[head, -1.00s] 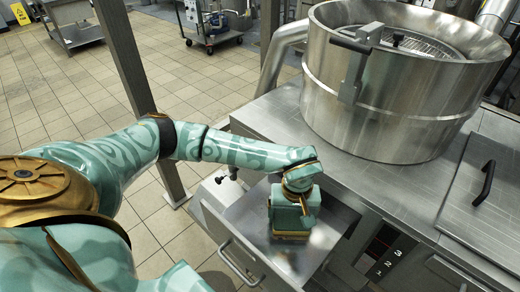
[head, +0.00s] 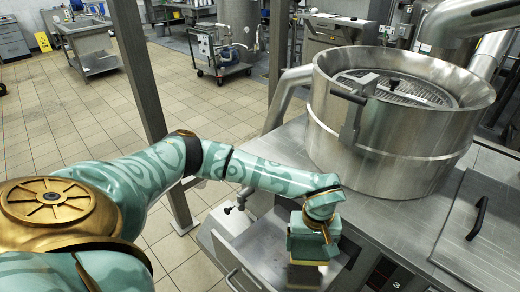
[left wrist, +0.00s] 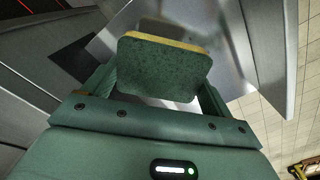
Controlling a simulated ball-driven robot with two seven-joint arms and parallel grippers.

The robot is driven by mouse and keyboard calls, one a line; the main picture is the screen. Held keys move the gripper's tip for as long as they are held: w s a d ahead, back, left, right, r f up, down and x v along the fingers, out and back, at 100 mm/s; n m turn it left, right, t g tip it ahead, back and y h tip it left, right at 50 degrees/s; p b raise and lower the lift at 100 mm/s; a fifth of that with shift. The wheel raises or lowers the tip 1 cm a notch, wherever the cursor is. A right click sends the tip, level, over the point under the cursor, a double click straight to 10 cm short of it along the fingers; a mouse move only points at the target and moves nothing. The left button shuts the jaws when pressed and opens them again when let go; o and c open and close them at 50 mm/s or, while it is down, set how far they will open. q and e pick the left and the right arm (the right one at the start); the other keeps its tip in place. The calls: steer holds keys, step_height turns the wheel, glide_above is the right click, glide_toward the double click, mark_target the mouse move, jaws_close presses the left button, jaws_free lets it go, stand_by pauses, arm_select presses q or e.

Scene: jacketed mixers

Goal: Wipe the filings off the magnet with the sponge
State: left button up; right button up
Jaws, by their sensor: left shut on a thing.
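My left gripper (head: 308,256) is shut on a sponge and holds it over an open metal drawer or tray (head: 245,245) at the front of the steel bench. In the left wrist view the sponge (left wrist: 160,68) sits between the two fingers, with a dark green pad side facing the camera and a yellow layer along its far edge. In the head view only a thin yellow strip of it shows under the gripper. I cannot tell whether it touches the metal below. I cannot make out the magnet or any filings. My right gripper is not in view.
A large round steel mixer (head: 390,135) stands on the bench behind the gripper. A hatch with a black handle (head: 477,218) is at the right. A steel post (head: 140,75) rises left of the bench. The tiled floor (head: 60,120) at the left is clear.

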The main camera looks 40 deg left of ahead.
arm_select(q)
steer(key=shift+a+r+p, duration=0.1)
steer(key=shift+r+p, duration=0.55)
steer(key=shift+r, duration=0.45)
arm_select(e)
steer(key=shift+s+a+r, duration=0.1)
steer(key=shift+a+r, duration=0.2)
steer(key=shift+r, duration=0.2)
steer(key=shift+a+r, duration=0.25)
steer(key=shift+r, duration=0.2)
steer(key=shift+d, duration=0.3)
